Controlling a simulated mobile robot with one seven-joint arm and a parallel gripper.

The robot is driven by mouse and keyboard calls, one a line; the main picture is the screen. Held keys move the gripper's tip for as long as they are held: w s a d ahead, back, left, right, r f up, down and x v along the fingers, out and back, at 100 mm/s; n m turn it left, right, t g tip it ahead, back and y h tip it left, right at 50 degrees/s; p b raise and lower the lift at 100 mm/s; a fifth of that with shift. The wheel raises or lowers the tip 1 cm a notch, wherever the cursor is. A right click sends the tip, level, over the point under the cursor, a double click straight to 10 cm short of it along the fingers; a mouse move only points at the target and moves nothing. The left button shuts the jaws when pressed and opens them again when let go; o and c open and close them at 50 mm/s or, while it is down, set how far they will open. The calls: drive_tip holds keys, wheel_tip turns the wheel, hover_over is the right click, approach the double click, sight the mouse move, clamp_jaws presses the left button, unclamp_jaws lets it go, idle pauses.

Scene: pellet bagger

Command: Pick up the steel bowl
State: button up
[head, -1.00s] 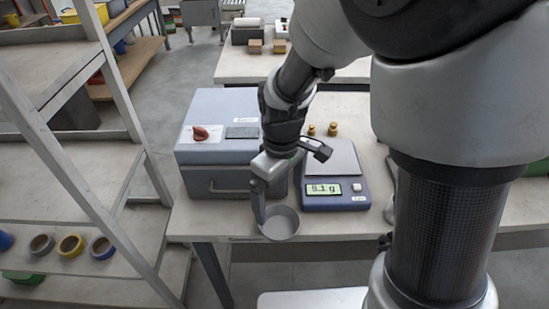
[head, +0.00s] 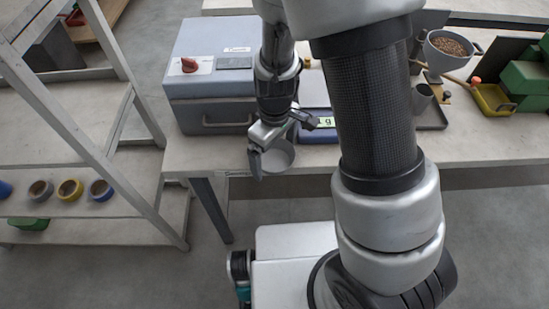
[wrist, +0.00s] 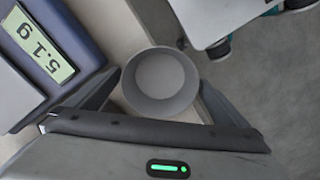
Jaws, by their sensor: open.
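The steel bowl (head: 280,157) is a small grey round bowl at the front edge of the bench, just in front of the scale. It appears upright and empty in the wrist view (wrist: 161,84). My gripper (head: 268,152) is open over the bowl. In the wrist view the fingers of my gripper (wrist: 162,80) lie to the left and right of the bowl, which sits between them. I cannot tell whether either finger touches the rim. In the head view my gripper and arm hide part of the bowl and most of the scale.
A scale (wrist: 35,55) reading 5.1 g is close beside the bowl. A blue-grey box machine (head: 212,90) with a red knob stands behind left. A shelf rack (head: 70,120) with tape rolls is at left.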

drive_tip(key=c, duration=1)
drive_tip(key=shift+r, duration=0.1)
